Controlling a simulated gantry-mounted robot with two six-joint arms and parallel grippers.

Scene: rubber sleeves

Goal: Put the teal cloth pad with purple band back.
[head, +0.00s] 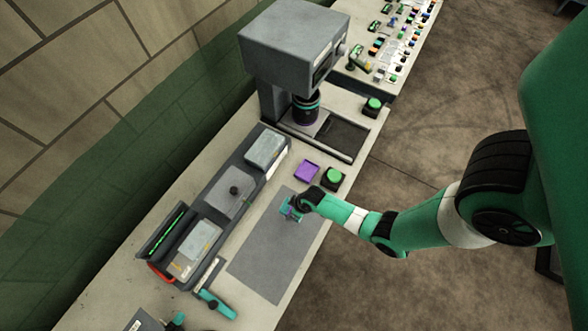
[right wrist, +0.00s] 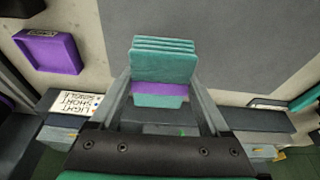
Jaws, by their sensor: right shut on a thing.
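The teal cloth pad with purple band (right wrist: 163,66) is between the fingers of my right gripper (right wrist: 161,78), which is shut on it. The pad shows several teal folds or layers, with the purple band across its lower part. In the head view the right gripper (head: 293,208) holds the pad over the far part of the grey mat (head: 262,262); I cannot tell whether it touches the mat. A shallow purple tray (head: 307,170) sits beyond the mat and looks empty. It also shows at the left in the right wrist view (right wrist: 76,56). My left gripper is not in view.
A green button box (head: 333,179) stands beside the purple tray. A long dark rack (head: 222,195) with grey lidded boxes runs along the wall side. A grey press machine (head: 290,45) stands at the back. A teal-handled tool (head: 216,304) lies near the mat. Most of the mat is clear.

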